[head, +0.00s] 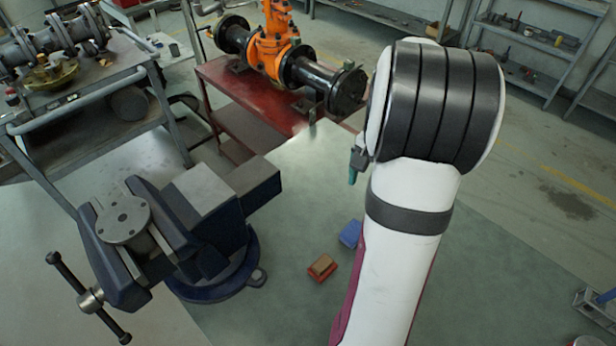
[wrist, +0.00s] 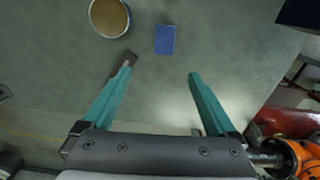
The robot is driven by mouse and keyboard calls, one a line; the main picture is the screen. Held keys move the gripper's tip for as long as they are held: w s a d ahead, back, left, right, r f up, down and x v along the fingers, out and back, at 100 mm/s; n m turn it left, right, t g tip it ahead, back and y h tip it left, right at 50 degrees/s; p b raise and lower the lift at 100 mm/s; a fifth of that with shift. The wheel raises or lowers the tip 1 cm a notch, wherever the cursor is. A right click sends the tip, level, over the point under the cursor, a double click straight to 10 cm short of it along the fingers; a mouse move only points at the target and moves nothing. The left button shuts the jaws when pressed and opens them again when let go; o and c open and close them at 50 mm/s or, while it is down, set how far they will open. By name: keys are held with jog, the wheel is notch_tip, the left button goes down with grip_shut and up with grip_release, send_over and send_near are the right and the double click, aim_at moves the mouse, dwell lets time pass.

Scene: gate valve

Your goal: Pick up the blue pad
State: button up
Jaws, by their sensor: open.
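The blue pad (head: 350,233) lies flat on the grey-green bench top, beside a small brown-and-red block (head: 322,268) in the head view. In the wrist view the blue pad (wrist: 165,40) lies beyond my fingertips, sideways between the lines of the two fingers. My gripper (wrist: 160,73) has two teal fingers spread wide apart, with nothing between them. In the head view only a bit of a teal finger (head: 353,176) shows left of my arm; the rest is hidden. The pad is not touched by the fingers.
A blue bench vise (head: 215,220) stands left of the pad. A round tin with tan contents (wrist: 109,17) is left of the pad in the wrist view. A small dark piece (wrist: 129,58) shows at the left fingertip. An orange valve (head: 275,45) sits on a red stand behind.

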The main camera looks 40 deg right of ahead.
jog(key=f, duration=1)
jog(key=w+f, duration=0.1)
jog(key=f, duration=0.4)
jog(key=shift+a+f, duration=0.2)
jog(key=shift+f, duration=0.15)
jog(key=c, duration=1.4)
